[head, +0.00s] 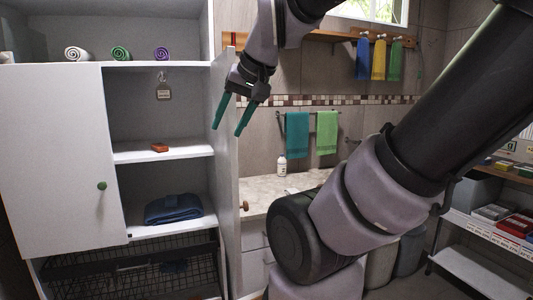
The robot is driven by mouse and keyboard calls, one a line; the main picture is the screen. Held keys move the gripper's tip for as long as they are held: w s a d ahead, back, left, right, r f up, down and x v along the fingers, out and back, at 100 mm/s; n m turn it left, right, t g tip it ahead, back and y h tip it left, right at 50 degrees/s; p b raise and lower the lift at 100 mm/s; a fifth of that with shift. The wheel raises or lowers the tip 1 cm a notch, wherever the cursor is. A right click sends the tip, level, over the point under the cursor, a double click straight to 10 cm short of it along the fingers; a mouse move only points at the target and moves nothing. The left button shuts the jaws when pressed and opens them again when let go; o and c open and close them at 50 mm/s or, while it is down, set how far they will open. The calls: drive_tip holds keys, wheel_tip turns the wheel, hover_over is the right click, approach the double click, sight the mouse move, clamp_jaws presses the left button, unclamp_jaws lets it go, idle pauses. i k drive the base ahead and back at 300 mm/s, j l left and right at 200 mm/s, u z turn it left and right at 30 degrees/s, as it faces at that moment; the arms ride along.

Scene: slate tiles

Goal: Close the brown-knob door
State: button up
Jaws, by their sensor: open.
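The brown-knob door (229,210) is a white cabinet door that stands open at the cabinet's right side, seen nearly edge-on. Its brown knob (244,206) sticks out to the right, low on the door. My gripper (227,129) has two teal fingers pointing down, spread apart with nothing between them. It shows in front of the upper part of this door, above the knob; whether it touches the door cannot be told.
The other white door (55,150), with a green knob (101,186), covers the cabinet's left part. Open shelves hold a red-orange item (159,147) and a folded blue cloth (173,208). A counter (270,195) with a white bottle (282,165) stands right of the open door.

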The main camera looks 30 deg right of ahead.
sight(225, 143)
drive_tip(key=k+l, duration=0.45)
drive_tip(key=l, duration=0.2)
drive_tip(key=i+l+z, duration=0.1)
drive_tip(key=i+l, duration=0.2)
drive_tip(key=i+l+z, duration=0.15)
drive_tip(key=i, duration=0.3)
drive_tip(key=i+l+z, duration=0.1)
drive_tip(key=i+l, duration=0.25)
drive_tip(key=l+u, duration=0.3)
drive_tip(key=u, duration=0.2)
drive_tip(key=i+l+u, duration=0.1)
drive_tip(key=l+u, duration=0.25)
drive_tip(key=u, duration=0.15)
drive_tip(key=l+u, duration=0.35)
drive_tip(key=u, duration=0.15)
drive_tip(key=k+l, duration=0.15)
drive_tip(key=l, duration=0.15)
drive_tip(key=k+l+z, duration=0.15)
drive_tip(key=l, duration=0.2)
